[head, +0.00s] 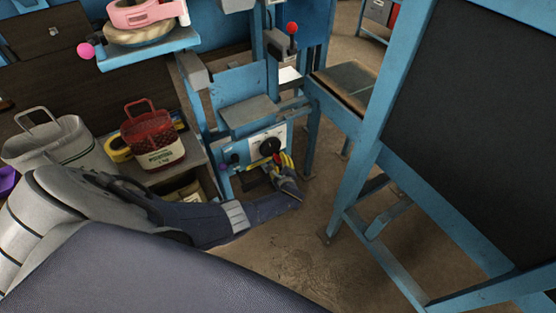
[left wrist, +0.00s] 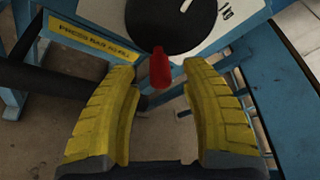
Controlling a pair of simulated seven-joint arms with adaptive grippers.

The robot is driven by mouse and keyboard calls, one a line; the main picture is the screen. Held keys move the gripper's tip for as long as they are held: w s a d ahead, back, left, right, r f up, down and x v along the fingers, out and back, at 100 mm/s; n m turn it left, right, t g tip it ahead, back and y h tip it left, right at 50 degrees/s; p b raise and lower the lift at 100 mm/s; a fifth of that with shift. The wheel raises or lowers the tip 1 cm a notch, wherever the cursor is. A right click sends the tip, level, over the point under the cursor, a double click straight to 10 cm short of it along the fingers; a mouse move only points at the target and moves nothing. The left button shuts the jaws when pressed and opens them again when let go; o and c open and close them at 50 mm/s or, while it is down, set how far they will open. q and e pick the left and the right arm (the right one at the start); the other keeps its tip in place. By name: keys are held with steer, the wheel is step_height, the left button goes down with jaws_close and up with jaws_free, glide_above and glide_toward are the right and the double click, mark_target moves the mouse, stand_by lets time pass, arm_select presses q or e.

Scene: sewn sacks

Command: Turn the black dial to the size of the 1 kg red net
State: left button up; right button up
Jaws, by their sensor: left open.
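The black dial (head: 268,147) is on a white plate on the front of the blue machine. In the left wrist view the dial (left wrist: 168,18) shows at the top, with a white line on its face and a partly cut-off marking beside it on the plate. A red tip (left wrist: 160,68) sticks out below the dial, between my fingers. My left gripper (head: 284,162) is close in front of the dial. Its yellow fingers are apart, with the dial beyond their tips (left wrist: 160,75). A red net (head: 142,130) with a white label stands on the shelf at left. My right gripper is not in view.
A white bag (head: 88,153) and a yellow tape roll (head: 117,149) are near the net. A yellow text label (left wrist: 92,38) is on the machine left of the dial. A red-knobbed lever (head: 292,29) stands above. A blue-framed black board (head: 470,130) fills the right.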

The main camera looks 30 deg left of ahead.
arm_select(q)
steer(key=shift+x, duration=1.1)
jaws_close()
